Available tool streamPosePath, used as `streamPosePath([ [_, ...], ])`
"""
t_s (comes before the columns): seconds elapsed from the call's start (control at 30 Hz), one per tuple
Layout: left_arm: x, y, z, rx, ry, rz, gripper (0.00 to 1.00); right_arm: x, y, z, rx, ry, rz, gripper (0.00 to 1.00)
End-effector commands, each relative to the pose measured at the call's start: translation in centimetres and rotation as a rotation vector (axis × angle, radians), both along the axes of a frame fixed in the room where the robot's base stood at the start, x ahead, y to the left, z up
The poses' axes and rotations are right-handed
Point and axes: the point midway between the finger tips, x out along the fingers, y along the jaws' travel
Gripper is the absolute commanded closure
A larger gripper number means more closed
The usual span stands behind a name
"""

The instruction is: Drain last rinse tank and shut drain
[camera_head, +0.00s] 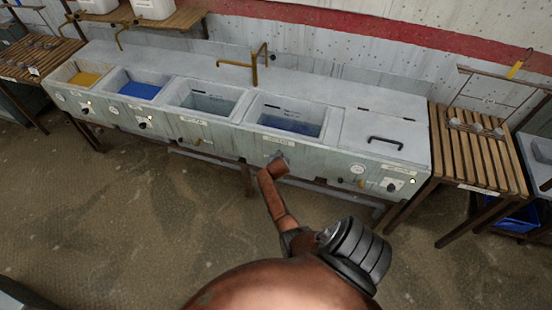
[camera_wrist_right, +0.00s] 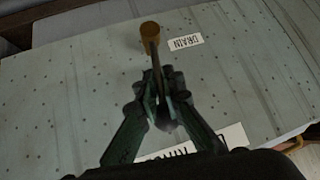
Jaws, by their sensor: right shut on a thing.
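The rinse tank in front of my right arm is the fourth open basin from the left; its inner wall (camera_head: 318,117) shows above dark bluish liquid (camera_head: 290,124). In the right wrist view the drain lever (camera_wrist_right: 150,46) has an orange-brown knob and stands out from the tank front beside a DRAIN label (camera_wrist_right: 186,42). My right gripper (camera_wrist_right: 158,84) is shut on the lever. In the head view my right gripper (camera_head: 278,158) is small and partly hidden by my arm at the tank front. My left gripper is not in view.
Left of this tank are a grey basin (camera_head: 208,99), a blue one (camera_head: 139,89) and a yellow one (camera_head: 85,78). A closed lid with a black handle (camera_head: 385,140) is to the right. A brass faucet (camera_head: 254,62) stands behind. A slatted table (camera_head: 480,160) is at right.

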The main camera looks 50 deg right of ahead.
Motion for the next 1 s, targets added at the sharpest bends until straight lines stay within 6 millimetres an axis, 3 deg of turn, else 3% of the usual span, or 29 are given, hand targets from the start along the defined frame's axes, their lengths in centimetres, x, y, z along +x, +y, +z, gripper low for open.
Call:
streamPosePath([
  [0.03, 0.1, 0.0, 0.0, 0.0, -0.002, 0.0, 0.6, 0.5, -0.9, 1.3, -0.022, -0.015, 0.001, 1.0],
  [0.1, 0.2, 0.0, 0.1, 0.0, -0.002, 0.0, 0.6, 0.5, -0.9, 1.3, -0.022, -0.015, 0.001, 1.0],
  [0.13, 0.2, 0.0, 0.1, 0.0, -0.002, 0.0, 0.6, 0.5, -0.9, 1.3, -0.022, -0.015, 0.001, 0.92],
  [0.4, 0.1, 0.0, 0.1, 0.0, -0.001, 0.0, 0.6, 0.6, -0.8, 1.3, -0.021, -0.015, 0.002, 0.75],
  [0.8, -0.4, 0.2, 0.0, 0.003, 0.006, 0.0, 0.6, 0.0, 0.0, 1.2, -0.013, -0.01, 0.002, 0.75],
  [1.0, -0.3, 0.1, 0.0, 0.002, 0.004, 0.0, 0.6, -1.4, 1.5, 2.9, -0.01, -0.01, 0.0, 0.75],
])
